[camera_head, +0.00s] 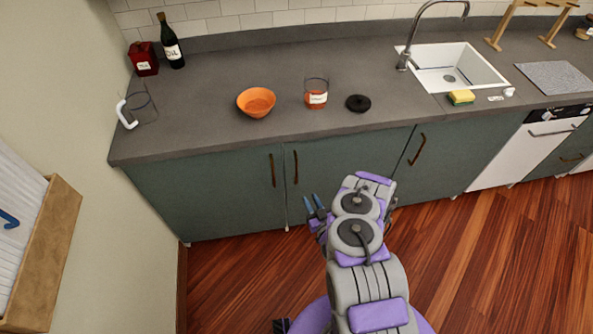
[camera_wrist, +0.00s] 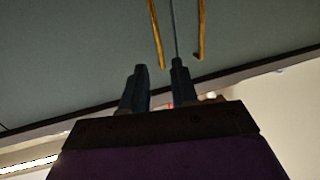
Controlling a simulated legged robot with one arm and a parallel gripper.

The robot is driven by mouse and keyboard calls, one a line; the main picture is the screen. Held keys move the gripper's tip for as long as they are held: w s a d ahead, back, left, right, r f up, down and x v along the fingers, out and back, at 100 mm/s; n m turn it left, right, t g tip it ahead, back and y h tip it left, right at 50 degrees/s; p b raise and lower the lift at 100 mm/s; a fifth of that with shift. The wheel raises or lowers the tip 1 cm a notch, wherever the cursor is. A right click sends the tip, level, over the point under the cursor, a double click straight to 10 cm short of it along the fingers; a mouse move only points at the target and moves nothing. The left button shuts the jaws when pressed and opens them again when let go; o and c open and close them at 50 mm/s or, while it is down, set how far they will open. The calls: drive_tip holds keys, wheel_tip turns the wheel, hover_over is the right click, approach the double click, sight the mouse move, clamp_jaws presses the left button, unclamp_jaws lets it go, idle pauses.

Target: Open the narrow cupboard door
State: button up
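Grey-green cupboard doors fill the front below the counter: a left door (camera_head: 205,200), a middle door (camera_head: 345,155) and a right door (camera_head: 460,150). All look closed. Thin bronze bar handles, the left door's (camera_head: 272,170) and the middle door's (camera_head: 296,167), flank one seam; a third handle (camera_head: 417,149) is on the right door. My gripper (camera_head: 313,206) is in front of the middle door, below the paired handles, apart from them. In the wrist view my gripper's (camera_wrist: 160,75) dark fingers are parted with nothing between them; two handles (camera_wrist: 157,35) (camera_wrist: 201,30) and the seam lie beyond.
The counter (camera_head: 210,110) holds an orange bowl (camera_head: 256,102), a jar (camera_head: 316,93), a black lid (camera_head: 358,103), a bottle (camera_head: 171,42) and a glass mug (camera_head: 140,106). A wooden-framed box (camera_head: 45,255) stands at left.

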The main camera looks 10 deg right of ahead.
sight(297, 171)
drive_tip(key=b+x, duration=0.2)
drive_tip(key=x, duration=0.6)
drive_tip(key=b+x, duration=0.2)
drive_tip(key=x, duration=0.5)
drive_tip(key=shift+w+d+r+b, duration=0.15)
drive_tip(key=shift+w+b, duration=0.25)
drive_tip(key=shift+w, duration=0.05)
clamp_jaws()
